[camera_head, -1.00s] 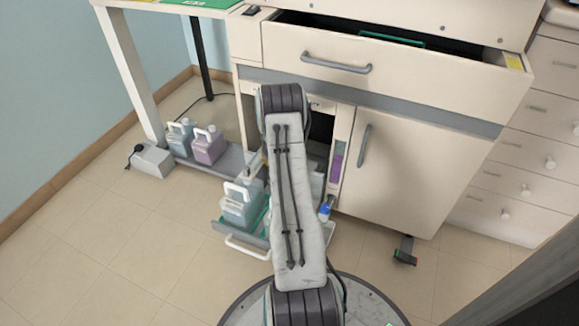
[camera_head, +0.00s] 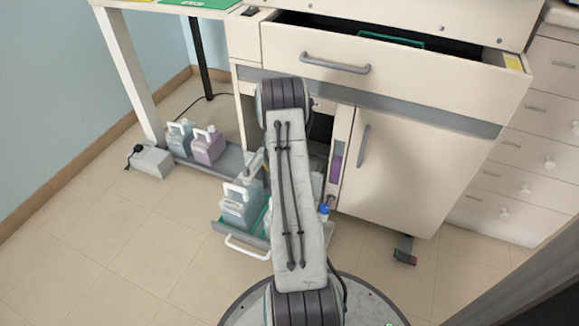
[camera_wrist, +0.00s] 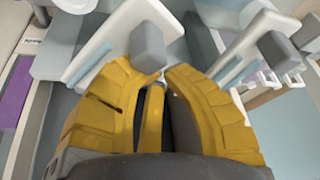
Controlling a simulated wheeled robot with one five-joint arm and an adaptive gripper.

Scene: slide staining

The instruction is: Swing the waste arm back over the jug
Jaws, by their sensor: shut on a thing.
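In the head view my own arm hides the gripper. A pale blue jug (camera_head: 238,207) with a white handle stands in the pulled-out tray (camera_head: 220,226), left of my arm. A light grey piece (camera_head: 255,163) shows above the jug, beside my arm; I cannot tell if it is the waste arm.
A blue jug (camera_head: 178,138) and a purple jug (camera_head: 208,146) stand on a low grey shelf (camera_head: 232,161) at the left. The cabinet door (camera_head: 400,185) is shut. The drawer (camera_head: 400,75) above is partly open.

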